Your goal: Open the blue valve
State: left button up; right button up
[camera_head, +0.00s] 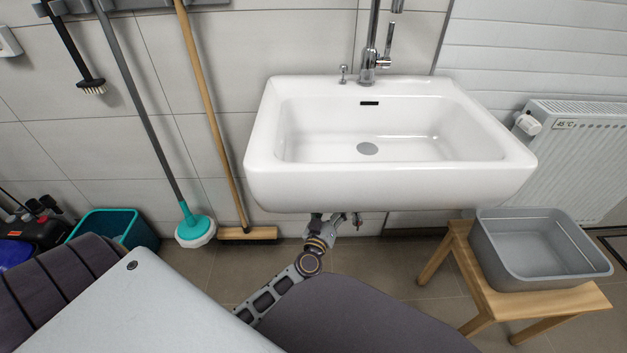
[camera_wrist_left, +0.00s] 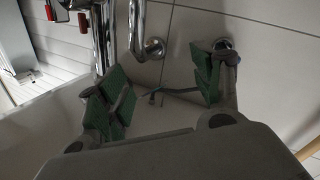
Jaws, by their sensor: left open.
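My left gripper (camera_head: 326,220) reaches under the white sink (camera_head: 390,187) in the head view, its tip partly hidden by the basin. In the left wrist view my left gripper (camera_wrist_left: 160,92) is open, its green-padded fingers wide apart. A round chrome fitting (camera_wrist_left: 223,44) on the wall shows just behind the right-hand finger, which partly hides it. A thin dark green piece lies between the fingers, too unclear to name. My right gripper is not in view.
Chrome pipes (camera_wrist_left: 136,25) run close to the fingers in the wrist view. A wooden broom (camera_head: 205,90) and a teal-headed mop (camera_head: 150,140) lean left of the sink. A grey basin (camera_head: 530,272) sits on a wooden stool (camera_head: 470,280) at right, near a radiator (camera_head: 585,160).

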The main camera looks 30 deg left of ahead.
pick_arm(q)
jog(key=s+a+g+y, duration=0.2)
jog(key=a+y, duration=0.4)
jog(key=a, duration=0.1)
jog(key=shift+s+f+m, duration=0.15)
jog(key=shift+s+m, duration=0.15)
jog(key=shift+s, duration=0.1)
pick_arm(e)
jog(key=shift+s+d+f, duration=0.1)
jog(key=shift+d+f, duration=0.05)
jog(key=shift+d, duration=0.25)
pick_arm(q)
jog(key=shift+b+x, duration=3.1)
jog(key=shift+x, duration=3.8)
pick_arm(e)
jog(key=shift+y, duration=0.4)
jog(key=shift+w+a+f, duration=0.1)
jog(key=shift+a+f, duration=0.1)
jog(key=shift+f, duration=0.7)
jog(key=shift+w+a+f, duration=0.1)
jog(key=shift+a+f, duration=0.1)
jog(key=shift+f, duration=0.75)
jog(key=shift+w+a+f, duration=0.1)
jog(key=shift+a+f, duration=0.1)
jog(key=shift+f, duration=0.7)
pick_arm(q)
jog(key=shift+f, duration=0.15)
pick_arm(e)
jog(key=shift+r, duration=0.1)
